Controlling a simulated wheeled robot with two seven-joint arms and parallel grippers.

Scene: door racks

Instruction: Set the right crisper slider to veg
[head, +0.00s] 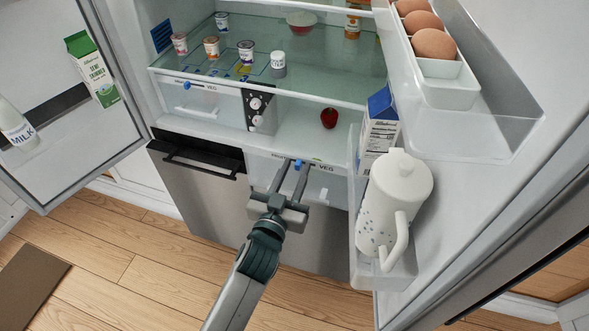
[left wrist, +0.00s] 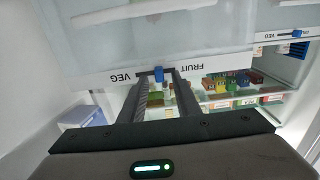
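The right crisper drawer (head: 325,190) is shut and has a slider strip along its top edge, with FRUIT at the left and VEG at the right. Its blue slider knob (head: 298,163) sits about mid-strip, between the two labels. In the left wrist view the picture is turned over, and the knob (left wrist: 158,75) shows between the fingertips, with VEG at the left. My left gripper (head: 291,170) is open, its fingers either side of the knob with gaps showing. Whether either finger touches it, I cannot tell. My right gripper is not in view.
The left crisper (head: 205,105) has its own blue slider (head: 187,85). The open right door holds a white pitcher (head: 395,200), a carton (head: 378,130) and eggs (head: 435,43), close right of my gripper. A red item (head: 329,118) lies on the ledge above.

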